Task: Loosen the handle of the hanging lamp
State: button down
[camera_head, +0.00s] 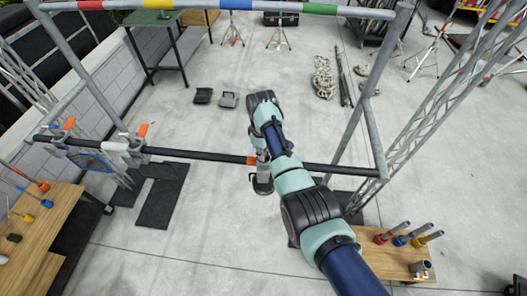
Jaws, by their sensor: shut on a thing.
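A dark horizontal bar (205,156) runs across the frame in front of me. A lamp (263,185) with a dark round end hangs below the bar near the middle, partly hidden by my arm. A small orange handle (251,160) shows at the bar, at the lamp's clamp. My gripper (260,156) is at this handle and is shut on it. The fingers are mostly hidden by my wrist and forearm, so I cannot tell the handle's exact angle.
Two more clamps with orange handles (142,130) (69,124) sit on the bar's left part. Grey pipe uprights (362,105) and a truss (440,85) stand at the right. Wooden benches (410,262) (58,222) hold coloured-based tools. Open concrete floor lies beyond the bar.

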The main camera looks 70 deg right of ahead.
jog(key=c, duration=1)
grip_release()
jog(key=shift+r, duration=0.1)
notch_tip(320, 180, up, 12)
jog(key=shift+w+a+f, duration=0.1)
